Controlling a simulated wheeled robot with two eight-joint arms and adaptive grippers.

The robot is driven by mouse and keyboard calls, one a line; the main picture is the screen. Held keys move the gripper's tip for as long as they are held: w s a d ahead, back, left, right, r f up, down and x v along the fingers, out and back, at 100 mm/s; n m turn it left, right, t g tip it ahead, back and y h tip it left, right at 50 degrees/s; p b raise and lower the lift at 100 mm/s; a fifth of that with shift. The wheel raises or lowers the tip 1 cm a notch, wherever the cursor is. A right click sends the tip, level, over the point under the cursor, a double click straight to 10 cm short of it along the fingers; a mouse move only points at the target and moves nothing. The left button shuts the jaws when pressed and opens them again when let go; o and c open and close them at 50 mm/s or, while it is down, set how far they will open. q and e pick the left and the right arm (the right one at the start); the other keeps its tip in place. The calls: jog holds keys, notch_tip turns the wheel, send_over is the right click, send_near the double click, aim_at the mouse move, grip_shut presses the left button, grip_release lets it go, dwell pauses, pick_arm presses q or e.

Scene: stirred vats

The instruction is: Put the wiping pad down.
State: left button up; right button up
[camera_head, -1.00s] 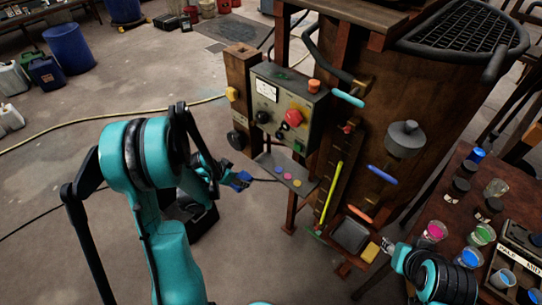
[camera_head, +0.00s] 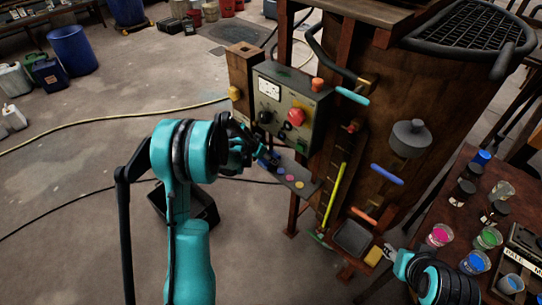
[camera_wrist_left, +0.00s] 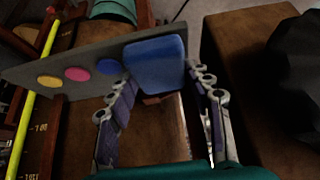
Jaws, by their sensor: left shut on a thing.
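The blue wiping pad (camera_wrist_left: 155,62) is between the fingers of my left gripper (camera_wrist_left: 162,92), which is shut on it. In the head view the gripper (camera_head: 258,160) is at the left end of a small grey shelf with coloured discs (camera_head: 311,187), and the pad (camera_head: 265,162) is mostly hidden. In the left wrist view the pad overlaps the end of the shelf (camera_wrist_left: 22,72), beside the blue disc. I cannot tell whether it touches the shelf. My right gripper (camera_head: 388,250) is at the lower right, near a yellow block (camera_head: 374,256); its finger state is unclear.
A control box (camera_head: 290,105) with a red knob stands just above the shelf. A wooden vat (camera_head: 440,90) with coloured handles is to the right. A side table (camera_head: 430,215) holds cups and jars. A dark bin (camera_head: 200,205) is on the floor below my left arm.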

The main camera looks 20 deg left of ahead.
pick_arm(q)
jog(key=shift+w+d+f, duration=0.1)
jog(key=shift+w+d, duration=0.1)
jog(key=shift+w, duration=0.25)
jog(key=shift+w+d, duration=0.2)
jog(key=shift+w, duration=0.25)
jog(key=shift+w+f+b, duration=0.15)
jog(key=shift+f+b, duration=0.2)
jog(key=shift+b, duration=0.15)
jog(key=shift+r, duration=0.15)
jog(key=o, duration=0.7)
jog(key=shift+f, duration=0.2)
jog(key=shift+r, duration=0.15)
